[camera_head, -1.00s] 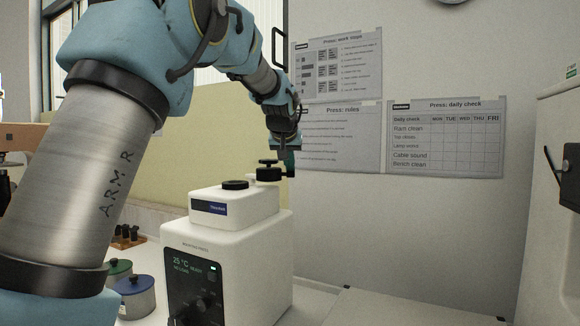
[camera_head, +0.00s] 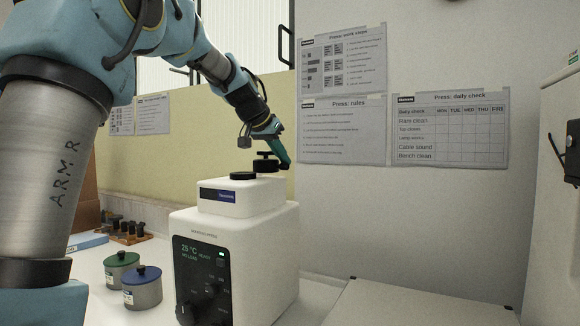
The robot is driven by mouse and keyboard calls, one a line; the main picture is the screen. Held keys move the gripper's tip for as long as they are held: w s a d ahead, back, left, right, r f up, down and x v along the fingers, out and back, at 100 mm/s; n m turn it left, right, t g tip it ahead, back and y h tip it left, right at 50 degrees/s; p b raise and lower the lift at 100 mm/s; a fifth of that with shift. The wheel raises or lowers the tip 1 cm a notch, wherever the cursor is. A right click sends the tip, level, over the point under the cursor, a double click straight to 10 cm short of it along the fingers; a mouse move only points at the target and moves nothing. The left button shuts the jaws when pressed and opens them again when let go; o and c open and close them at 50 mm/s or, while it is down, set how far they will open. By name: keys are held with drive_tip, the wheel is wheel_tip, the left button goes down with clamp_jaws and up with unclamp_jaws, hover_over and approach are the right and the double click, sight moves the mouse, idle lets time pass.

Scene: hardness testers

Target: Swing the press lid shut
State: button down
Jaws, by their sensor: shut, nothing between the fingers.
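The white press (camera_head: 236,248) stands on the bench, with a lit display and knobs on its dark front panel. A flat black round part (camera_head: 243,176) sits on its raised top block. Behind it and to the right is a black knobbed piece (camera_head: 265,162), which looks like the press lid, set off to the side of the round part. My gripper (camera_head: 286,163) is shut and empty, its teal fingers pointing down just right of the knobbed piece. I cannot tell whether they touch it.
Two lidded tins, green-topped (camera_head: 121,270) and blue-topped (camera_head: 142,287), stand left of the press. A rack of small dark-topped items (camera_head: 126,233) is farther back. A pale flat surface (camera_head: 400,305) lies right of the press. A white cabinet (camera_head: 555,200) stands at the far right.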

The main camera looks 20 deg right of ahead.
drive_tip(key=a+m+g, duration=0.1)
drive_tip(key=a+m, duration=0.1)
drive_tip(key=a+m+g, duration=0.2)
drive_tip(key=a, duration=0.1)
drive_tip(key=a+m+g+h, duration=0.1)
drive_tip(key=a+m+g, duration=0.1)
drive_tip(key=a+m, duration=0.1)
drive_tip(key=shift+w+b, duration=0.4)
drive_tip(key=shift+w+a+m+g, duration=0.3)
drive_tip(key=shift+a+m+g, duration=0.3)
drive_tip(key=shift+a, duration=0.05)
drive_tip(key=shift+w+a+p, duration=0.35)
drive_tip(key=shift+a+p, duration=0.15)
drive_tip(key=shift+a, duration=0.2)
